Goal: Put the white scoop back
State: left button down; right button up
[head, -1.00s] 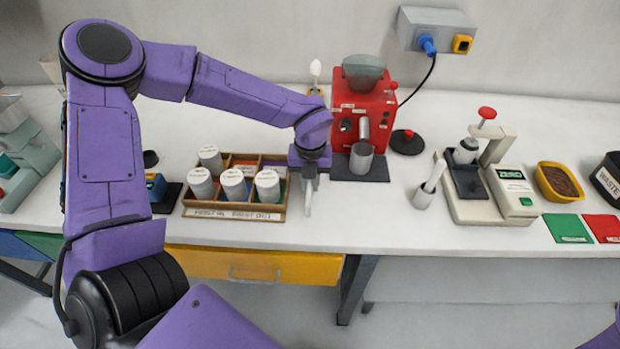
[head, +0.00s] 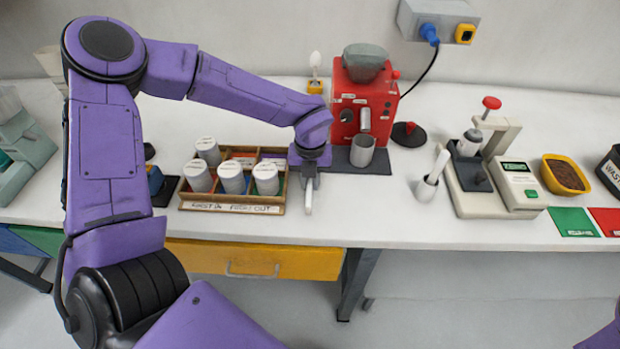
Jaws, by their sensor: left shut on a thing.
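My left gripper (head: 309,178) points down just right of the wooden rack and in front of the red machine. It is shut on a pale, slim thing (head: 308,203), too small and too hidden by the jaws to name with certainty. A white spoon-shaped scoop (head: 315,62) stands bowl up in a small yellow holder (head: 315,87) behind, left of the red machine. A white cup (head: 426,189) with a white stick (head: 438,164) leaning in it stands right of the gripper. My right gripper is not in view.
The wooden rack (head: 232,208) holds several white-lidded jars. The red machine (head: 365,105) has a metal cup (head: 362,151) at its front. A press with a scale (head: 517,183), a yellow tub (head: 565,175) and green and red mats are at right. The bench around the white cup is clear.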

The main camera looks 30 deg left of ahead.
pick_arm(q)
jog(key=shift+f, duration=0.15)
jog(key=c, duration=1.5)
grip_release()
jog(key=o, duration=0.5)
jog(key=shift+o, duration=0.2)
